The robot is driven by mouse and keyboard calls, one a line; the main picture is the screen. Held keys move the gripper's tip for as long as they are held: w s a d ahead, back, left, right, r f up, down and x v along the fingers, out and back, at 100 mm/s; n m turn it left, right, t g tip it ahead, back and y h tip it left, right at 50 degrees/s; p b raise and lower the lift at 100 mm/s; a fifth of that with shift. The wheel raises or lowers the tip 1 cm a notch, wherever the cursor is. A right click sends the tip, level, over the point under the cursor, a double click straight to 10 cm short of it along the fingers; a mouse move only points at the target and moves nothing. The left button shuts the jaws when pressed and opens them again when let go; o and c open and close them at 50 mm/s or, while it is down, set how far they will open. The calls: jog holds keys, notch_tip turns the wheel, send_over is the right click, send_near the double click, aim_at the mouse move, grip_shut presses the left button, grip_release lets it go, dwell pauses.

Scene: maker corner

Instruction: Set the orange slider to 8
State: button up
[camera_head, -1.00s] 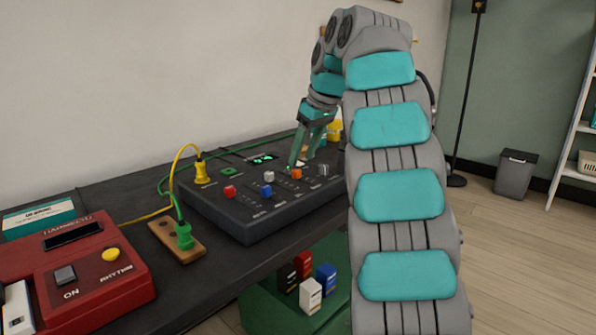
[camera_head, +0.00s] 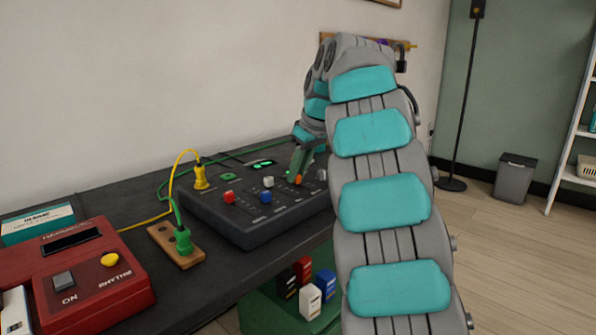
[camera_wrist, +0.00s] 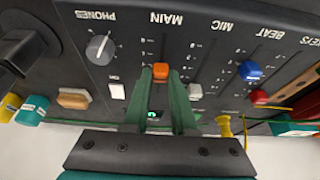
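The dark mixer panel (camera_head: 250,223) lies on the desk with several sliders. The orange slider knob (camera_head: 298,180) is toward its right side. In the wrist view, which shows the panel upside down, the orange knob (camera_wrist: 161,72) sits in the column marked MAIN, toward the slot end away from that word. Its scale digits are too small to read. My gripper (camera_head: 296,178) is down at the orange knob. In the wrist view my green fingers (camera_wrist: 161,78) stand on both sides of the knob with no clear gap, so they look shut on it.
White (camera_head: 268,181), blue (camera_head: 267,196) and red (camera_head: 229,197) knobs are left of my gripper. A grey dial (camera_wrist: 99,48) is on the MAIN column's other side. Yellow (camera_head: 200,178) and green (camera_head: 183,240) plugs with cables stand left. A red rhythm box (camera_head: 95,275) is front left.

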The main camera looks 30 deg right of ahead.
grip_shut()
dwell(0.9)
